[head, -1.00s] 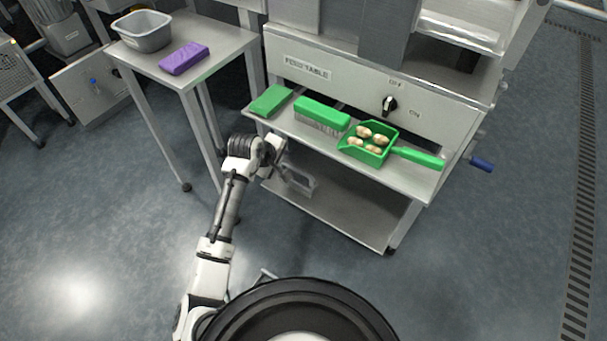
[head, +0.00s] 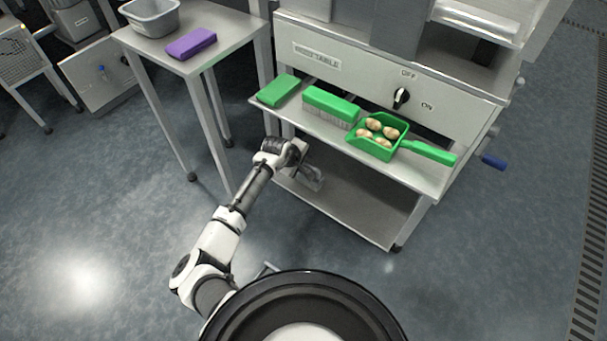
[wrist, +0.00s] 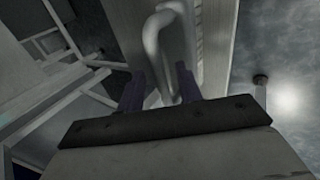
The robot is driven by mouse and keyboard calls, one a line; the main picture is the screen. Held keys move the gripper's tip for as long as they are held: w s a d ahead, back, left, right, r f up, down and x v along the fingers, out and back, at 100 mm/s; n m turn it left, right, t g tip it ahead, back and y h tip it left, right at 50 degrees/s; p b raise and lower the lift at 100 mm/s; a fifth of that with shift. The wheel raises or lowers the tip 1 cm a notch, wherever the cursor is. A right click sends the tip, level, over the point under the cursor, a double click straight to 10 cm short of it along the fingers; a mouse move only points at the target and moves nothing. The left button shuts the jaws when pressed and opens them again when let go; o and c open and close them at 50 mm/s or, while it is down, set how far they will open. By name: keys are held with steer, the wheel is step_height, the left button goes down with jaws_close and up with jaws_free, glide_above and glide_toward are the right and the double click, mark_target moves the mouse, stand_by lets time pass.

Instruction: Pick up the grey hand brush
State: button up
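A grey object that looks like the grey hand brush (head: 311,182) lies on the lower shelf of the feed table, at its left end. My gripper (head: 296,154) is just above and left of it in the head view, partly covering it. In the wrist view my gripper (wrist: 160,76) has its two dark fingers apart. A pale grey, bent, handle-like shape (wrist: 154,40) lies ahead of and between the fingertips. I cannot tell for sure that it is the brush's handle, or whether the fingers touch it.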

steer(key=shift+x, duration=1.05)
jaws_close()
steer(key=shift+r, duration=0.1)
